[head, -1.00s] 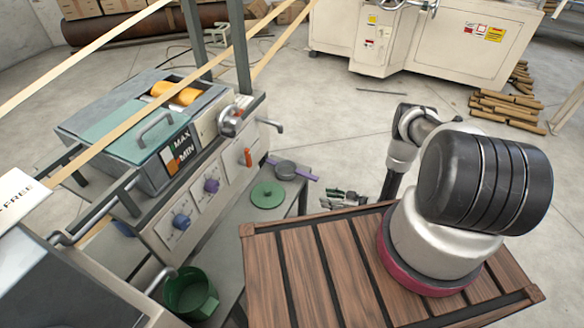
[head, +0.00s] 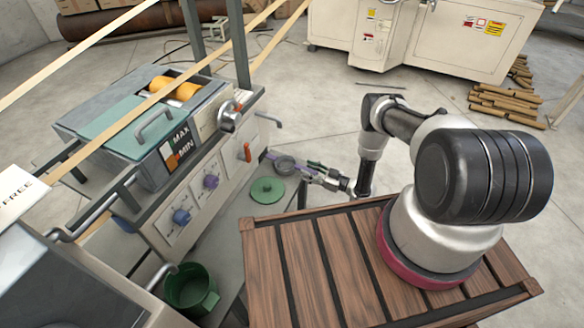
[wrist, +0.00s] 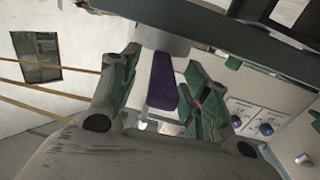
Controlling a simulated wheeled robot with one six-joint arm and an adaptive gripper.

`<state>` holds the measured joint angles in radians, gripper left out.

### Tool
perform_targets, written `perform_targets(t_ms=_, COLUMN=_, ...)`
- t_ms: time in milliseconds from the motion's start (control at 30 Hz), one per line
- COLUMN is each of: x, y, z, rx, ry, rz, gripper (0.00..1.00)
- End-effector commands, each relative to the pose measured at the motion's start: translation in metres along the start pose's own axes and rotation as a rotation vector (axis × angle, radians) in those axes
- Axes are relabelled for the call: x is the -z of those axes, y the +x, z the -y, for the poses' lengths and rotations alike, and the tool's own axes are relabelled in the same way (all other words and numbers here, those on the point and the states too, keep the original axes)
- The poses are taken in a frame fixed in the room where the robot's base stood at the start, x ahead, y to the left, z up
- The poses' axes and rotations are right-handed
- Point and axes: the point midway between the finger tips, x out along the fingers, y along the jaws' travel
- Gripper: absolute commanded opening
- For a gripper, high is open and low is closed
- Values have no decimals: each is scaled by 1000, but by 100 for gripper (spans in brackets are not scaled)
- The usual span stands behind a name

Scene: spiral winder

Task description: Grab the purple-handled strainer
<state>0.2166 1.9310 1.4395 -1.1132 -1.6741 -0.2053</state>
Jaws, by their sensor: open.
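My gripper (head: 308,173) is open at the right end of the strainer, low beside the shelf. In the wrist view the handle shows between the two green-padded fingers of my gripper (wrist: 163,65), with space on both sides. In the head view the gripper hides part of the handle. I cannot tell whether the fingers are level with it.
A green round lid (head: 267,190) lies on the shelf in front of the strainer. A green pot (head: 190,289) stands further left. The machine's panel with knobs (head: 181,217) rises beside the shelf. A slatted wooden crate (head: 305,262) is below my arm.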

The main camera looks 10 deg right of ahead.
Motion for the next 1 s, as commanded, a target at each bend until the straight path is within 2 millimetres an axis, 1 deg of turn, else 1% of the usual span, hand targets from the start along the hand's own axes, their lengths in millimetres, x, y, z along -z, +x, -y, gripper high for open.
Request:
perform_targets(t_ms=100, x=0, y=0, z=0, rx=0, ry=0, rz=0, gripper=46)
perform_targets(t_ms=133, x=0, y=0, z=0, rx=0, ry=0, rz=0, gripper=45)
perform_targets(t_ms=267, x=0, y=0, z=0, rx=0, ry=0, rz=1, gripper=21)
perform_targets(t_ms=300, x=0, y=0, z=0, rx=0, ry=0, rz=1, gripper=14)
perform_targets(t_ms=367, x=0, y=-1, z=0, rx=0, ry=0, rz=1, gripper=3)
perform_targets(t_ms=400, x=0, y=-1, z=0, rx=0, ry=0, rz=1, gripper=0)
perform_targets(t_ms=767, x=3, y=0, z=0, rx=0, ry=0, rz=0, gripper=0)
perform_targets(t_ms=867, x=9, y=0, z=0, rx=0, ry=1, rz=1, gripper=0)
perform_targets(t_ms=1000, x=25, y=0, z=-1, rx=0, ry=-1, rz=1, gripper=0)
